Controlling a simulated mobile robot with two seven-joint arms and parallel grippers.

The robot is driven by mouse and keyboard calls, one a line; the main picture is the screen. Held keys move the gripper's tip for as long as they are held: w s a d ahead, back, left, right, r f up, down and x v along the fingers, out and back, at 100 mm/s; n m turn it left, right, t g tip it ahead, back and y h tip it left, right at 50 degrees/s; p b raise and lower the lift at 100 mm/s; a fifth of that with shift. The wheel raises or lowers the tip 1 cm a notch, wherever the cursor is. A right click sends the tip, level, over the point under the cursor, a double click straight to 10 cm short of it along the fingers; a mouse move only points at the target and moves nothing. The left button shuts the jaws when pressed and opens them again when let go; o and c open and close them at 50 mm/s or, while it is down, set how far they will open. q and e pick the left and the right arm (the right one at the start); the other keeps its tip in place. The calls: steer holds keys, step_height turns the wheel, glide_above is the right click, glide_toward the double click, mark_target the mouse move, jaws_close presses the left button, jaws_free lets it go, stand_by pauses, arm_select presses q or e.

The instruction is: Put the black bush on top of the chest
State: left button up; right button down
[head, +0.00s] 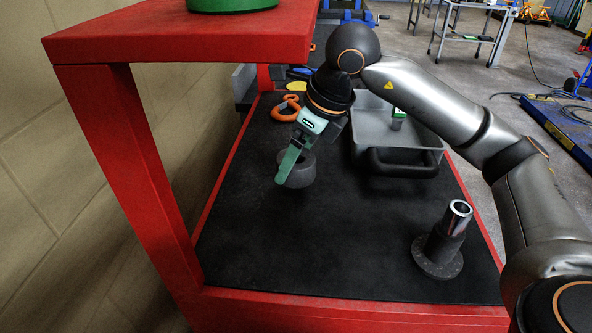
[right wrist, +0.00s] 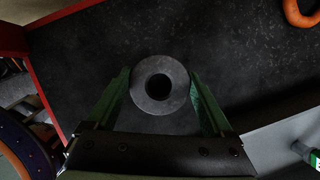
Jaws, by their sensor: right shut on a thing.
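The black bush (head: 303,174) is a short dark ring, low over the black mat at the middle left. In the right wrist view the bush (right wrist: 160,107) shows from above, with its round hole, between two green fingers. My right gripper (head: 289,168) is shut on it, one finger on each side; I cannot tell whether the bush still touches the mat. The red frame has a red top (head: 180,32) at the upper left, which I take to be the chest's top. A green round thing (head: 232,4) stands on it. My left gripper is not in view.
A grey tray (head: 425,141) with a black handle stands right of the bush. An orange ring-like tool (head: 287,107) lies behind it. A flanged dark part with a shiny tube (head: 440,245) stands front right. The front middle of the mat is free. A red post rises at left.

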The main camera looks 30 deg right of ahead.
mark_target(311, 162)
steer(key=shift+f, duration=1.65)
steer(key=shift+f+b, duration=0.25)
steer(key=shift+b, duration=0.1)
jaws_free()
steer(key=shift+s+r, duration=0.1)
steer(key=shift+r, duration=0.4)
steer(key=p+v, duration=0.1)
steer(key=v, duration=0.6)
steer(key=shift+d+f, duration=0.1)
